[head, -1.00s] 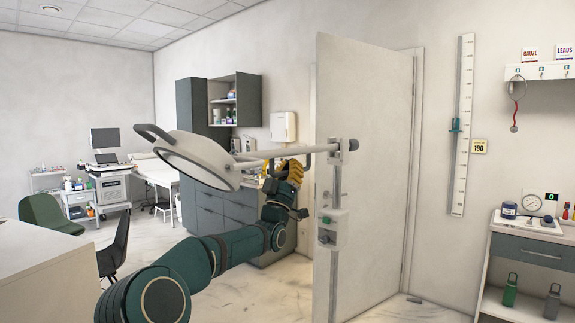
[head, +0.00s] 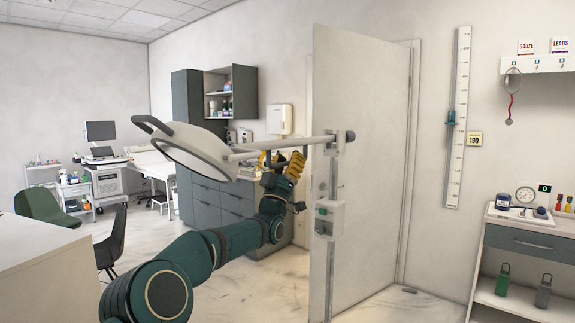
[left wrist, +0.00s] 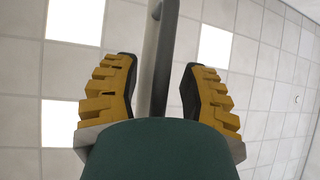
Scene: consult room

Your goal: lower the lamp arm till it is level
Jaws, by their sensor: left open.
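The lamp arm (head: 261,148) is a pale grey bar running from a joint on the stand (head: 334,187) leftward to the round lamp head (head: 187,152), which has a dark handle (head: 151,124). In the picture the arm slopes slightly down toward the head; its true tilt is hard to judge. My left gripper (head: 287,162) has yellow ridged fingers and is just under the arm, between head and joint. In the left wrist view, the fingers of my left gripper (left wrist: 160,80) are apart, with a grey bar (left wrist: 160,50) passing across the gap. Contact cannot be told. My right gripper is out of view.
The open door (head: 362,170) stands right behind the lamp stand. Grey drawers (head: 222,205) are behind my left arm. A desk (head: 45,270) is at the lower left, a dark chair (head: 113,240) beside it. A shelf unit (head: 535,243) stands at the right.

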